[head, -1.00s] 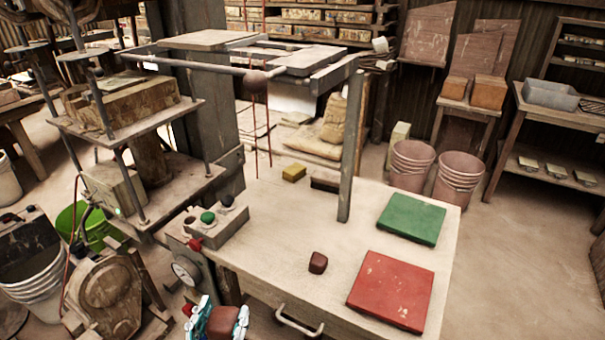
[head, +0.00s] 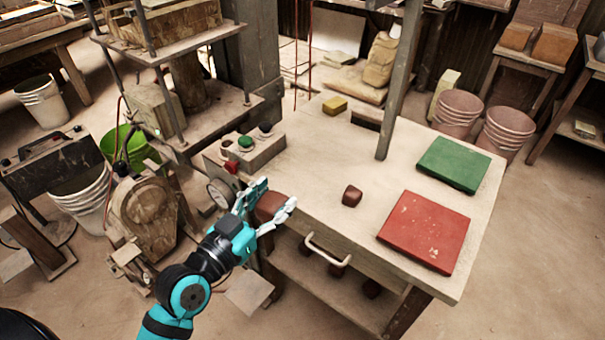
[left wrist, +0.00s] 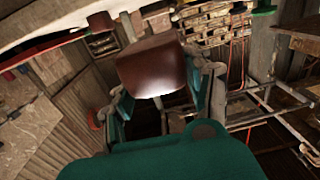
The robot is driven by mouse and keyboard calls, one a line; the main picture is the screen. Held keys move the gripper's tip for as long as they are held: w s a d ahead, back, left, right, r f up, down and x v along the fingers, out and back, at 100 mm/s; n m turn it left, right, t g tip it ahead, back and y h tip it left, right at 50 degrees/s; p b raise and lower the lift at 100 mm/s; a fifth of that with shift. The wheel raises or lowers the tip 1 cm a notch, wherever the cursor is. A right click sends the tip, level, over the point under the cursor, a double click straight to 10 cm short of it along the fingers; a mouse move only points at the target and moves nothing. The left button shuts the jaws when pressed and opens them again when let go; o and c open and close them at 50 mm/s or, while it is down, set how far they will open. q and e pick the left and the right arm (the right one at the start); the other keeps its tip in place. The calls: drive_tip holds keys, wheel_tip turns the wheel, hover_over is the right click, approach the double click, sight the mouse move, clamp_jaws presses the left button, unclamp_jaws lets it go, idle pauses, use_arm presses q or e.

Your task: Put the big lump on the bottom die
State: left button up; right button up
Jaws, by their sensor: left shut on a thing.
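My left gripper (head: 275,200) is shut on a big brown lump (head: 267,206), held in front of the table's left front corner, beside the press controls. In the left wrist view the big lump (left wrist: 152,68) sits between the two fingers. A smaller brown lump (head: 352,195) lies apart on the table; a small brown block shows in the wrist view (left wrist: 101,21). The press (head: 200,125) stands at the left, with stacked plates and posts; I cannot clearly tell its bottom die. My right gripper is not in view.
The table (head: 310,200) bears a green slab (head: 454,164), a red slab (head: 425,230) and a yellow block (head: 335,105). A control box with buttons (head: 250,152) and a gauge (head: 221,193) lie near the gripper. A post (head: 400,90) rises from the table.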

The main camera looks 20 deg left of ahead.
use_arm(q)
drive_tip(key=a+x, duration=0.1)
drive_tip(key=x, duration=0.3)
drive_tip(key=p+x, duration=0.1)
drive_tip(key=x, duration=0.4)
drive_tip(key=a+f+x, duration=0.1)
drive_tip(key=x, duration=0.3)
drive_tip(key=shift+w+a+f, duration=0.1)
drive_tip(key=shift+w+a, duration=0.25)
drive_tip(key=shift+w, duration=0.25)
drive_tip(key=shift+w+f, duration=0.15)
drive_tip(key=shift+w, duration=0.3)
drive_tip(key=shift+w+f, duration=0.2)
drive_tip(key=shift+w, duration=0.25)
wheel_tip(320, 180, down, 2)
drive_tip(key=shift+d+f, duration=0.1)
drive_tip(key=shift+f, duration=0.15)
drive_tip(key=shift+s, duration=0.1)
drive_tip(key=shift+f, duration=0.1)
drive_tip(key=shift+f, duration=0.15)
drive_tip(key=o, duration=1.5)
